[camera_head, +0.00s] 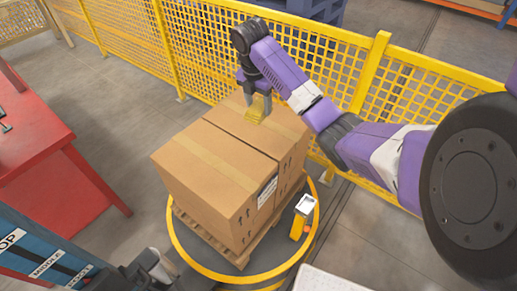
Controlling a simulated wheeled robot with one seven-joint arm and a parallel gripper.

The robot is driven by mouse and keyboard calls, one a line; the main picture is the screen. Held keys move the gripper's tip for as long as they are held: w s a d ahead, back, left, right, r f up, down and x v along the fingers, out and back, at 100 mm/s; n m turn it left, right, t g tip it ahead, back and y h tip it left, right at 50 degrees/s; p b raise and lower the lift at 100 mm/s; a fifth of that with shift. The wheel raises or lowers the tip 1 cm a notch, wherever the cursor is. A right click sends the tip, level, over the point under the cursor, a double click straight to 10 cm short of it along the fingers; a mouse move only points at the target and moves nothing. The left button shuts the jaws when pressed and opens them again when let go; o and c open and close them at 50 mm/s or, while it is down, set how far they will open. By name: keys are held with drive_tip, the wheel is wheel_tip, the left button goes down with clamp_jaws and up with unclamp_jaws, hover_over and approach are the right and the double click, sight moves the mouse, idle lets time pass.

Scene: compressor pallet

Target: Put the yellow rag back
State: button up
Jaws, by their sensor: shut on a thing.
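The yellow rag (256,108) hangs below my gripper (254,94) in the head view. My gripper is shut on the rag, above the back part of the top of a large cardboard box (205,165). From this angle I cannot tell whether the rag touches the box top. My purple arm reaches in from the right.
The boxes stand on a wooden pallet (213,240) inside a yellow floor ring (222,275). A yellow mesh fence (350,70) runs behind. A red table (35,150) is at left. A small yellow post (299,222) stands at the pallet's right.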

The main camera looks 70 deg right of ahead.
drive_tip(key=shift+f, duration=9.55)
drive_tip(key=shift+f+b, duration=0.25)
drive_tip(key=shift+b, duration=0.1)
drive_tip(key=o, duration=1.3)
drive_tip(key=shift+b, duration=0.35)
wheel_tip(320, 180, up, 8)
drive_tip(key=a, duration=0.1)
drive_tip(key=shift+b, duration=0.45)
drive_tip(key=shift+w+a+f, duration=0.1)
